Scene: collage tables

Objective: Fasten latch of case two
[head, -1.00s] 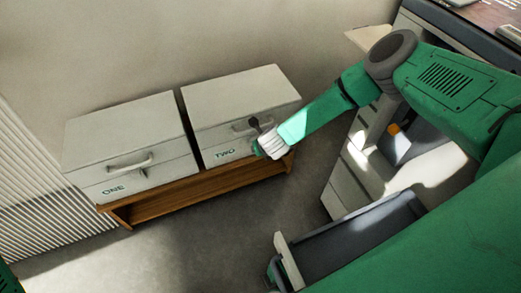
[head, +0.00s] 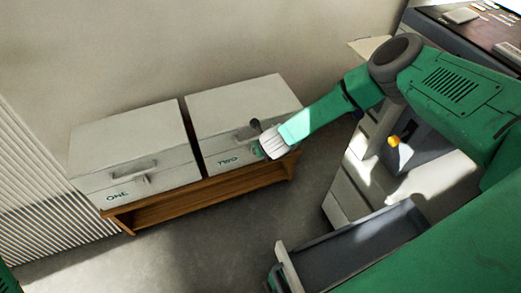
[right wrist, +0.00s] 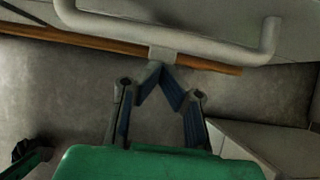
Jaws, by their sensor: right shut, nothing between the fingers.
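Case two (head: 245,98), a pale grey box marked TWO, stands shut on a low wooden bench. My right gripper (head: 257,151) is at its front, just right of the label, and hides part of the front. In the right wrist view, the case's bar handle (right wrist: 175,40) crosses the top. A short pale latch tab (right wrist: 162,54) shows below the handle's middle. My right gripper's fingertips (right wrist: 157,68) are together and empty, right at the tab's lower edge. I cannot tell whether they touch it. My left gripper is not in view.
Case one (head: 130,135), a like box, stands left of case two with a narrow gap between. The wooden bench (head: 200,193) carries both. A pale cabinet (head: 345,185) and a grey open drawer (head: 355,245) stand to the right. The floor in front is clear.

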